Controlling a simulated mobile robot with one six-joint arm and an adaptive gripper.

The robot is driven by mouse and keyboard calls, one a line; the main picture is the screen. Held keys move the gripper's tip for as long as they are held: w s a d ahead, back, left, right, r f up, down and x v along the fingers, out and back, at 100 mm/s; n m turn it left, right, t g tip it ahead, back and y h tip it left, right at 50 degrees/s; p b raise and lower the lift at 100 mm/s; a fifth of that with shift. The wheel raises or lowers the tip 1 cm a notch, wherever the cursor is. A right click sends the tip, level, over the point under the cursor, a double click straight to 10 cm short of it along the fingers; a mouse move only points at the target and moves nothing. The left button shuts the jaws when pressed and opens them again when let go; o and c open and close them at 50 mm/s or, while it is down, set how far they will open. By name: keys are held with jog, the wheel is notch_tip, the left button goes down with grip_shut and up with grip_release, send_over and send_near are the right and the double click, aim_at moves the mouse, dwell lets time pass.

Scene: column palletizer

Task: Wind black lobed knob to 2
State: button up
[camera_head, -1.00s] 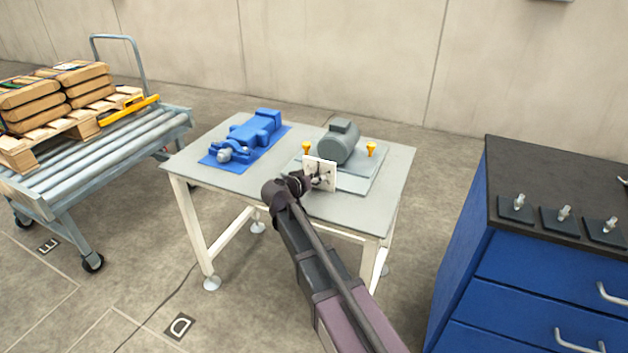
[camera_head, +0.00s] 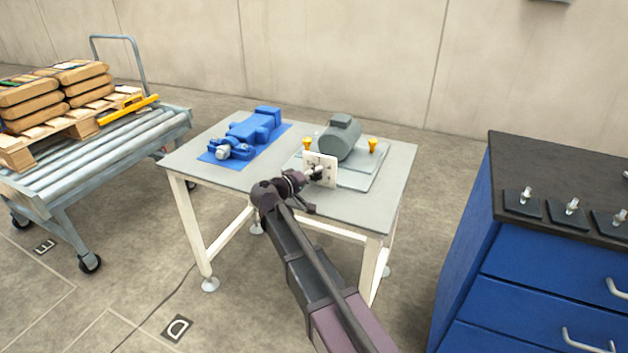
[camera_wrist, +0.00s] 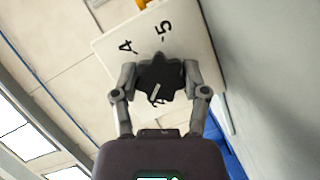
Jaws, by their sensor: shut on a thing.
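The black lobed knob (camera_wrist: 160,80) sits on a white dial plate (camera_wrist: 112,62) in the wrist view. The plate bears black marks; an "A"-like 4 and a 5 show near its upper part, and other marks are hidden behind the knob and my gripper. A pale pointer line shows on the knob's face. My gripper (camera_wrist: 160,82) has one finger on each side of the knob, shut on it. In the head view the white plate (camera_head: 323,160) stands upright at the front of the grey motor (camera_head: 340,139), with my gripper (camera_head: 314,173) in front of it.
The motor's grey base plate (camera_head: 362,177) lies on a grey table (camera_head: 235,182). Two yellow fittings flank the motor. A blue vise-like device (camera_head: 250,132) lies at the table's left. A blue drawer cabinet (camera_head: 540,280) stands right, and a roller cart (camera_head: 110,155) with a loaded pallet stands left.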

jog(key=n+h+b, duration=0.1)
jog(key=n, duration=0.1)
jog(key=shift+f+n+t+b, duration=0.1)
jog(key=shift+n+t+b, duration=0.25)
jog(key=shift+n+t, duration=0.05)
dwell(0.4)
jog(key=o, duration=1.2)
jog(key=shift+c, duration=0.2)
jog(key=shift+a, duration=0.1)
jog(key=shift+v, duration=3.65)
jog(key=shift+s+f, duration=0.15)
